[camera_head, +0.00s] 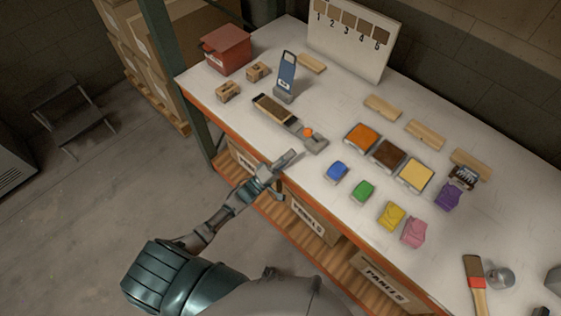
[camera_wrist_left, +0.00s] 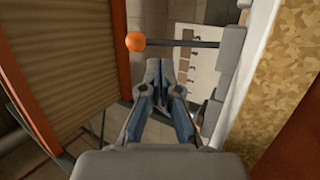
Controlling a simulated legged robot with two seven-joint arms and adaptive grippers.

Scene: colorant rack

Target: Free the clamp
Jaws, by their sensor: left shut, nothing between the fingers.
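The clamp (camera_head: 316,144) is a grey fixture on the white table, with an orange ball on its handle (camera_head: 308,131). It adjoins a board with a brown and tan top (camera_head: 272,108). In the left wrist view a dark rod (camera_wrist_left: 180,43) runs from the grey clamp body (camera_wrist_left: 228,65) to the orange ball (camera_wrist_left: 135,41). My left gripper (camera_head: 292,156) is shut and empty at the table's front edge, near the clamp. In the wrist view its fingertips (camera_wrist_left: 159,66) are just below the rod, apparently apart from it. My right gripper is not in view.
A blue upright tool (camera_head: 287,72), small wooden blocks (camera_head: 228,91) and a red box (camera_head: 227,48) stand behind the clamp. Coloured pots (camera_head: 362,190) and trays (camera_head: 389,154) are to its right. Panel boxes (camera_head: 308,215) sit below the tabletop.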

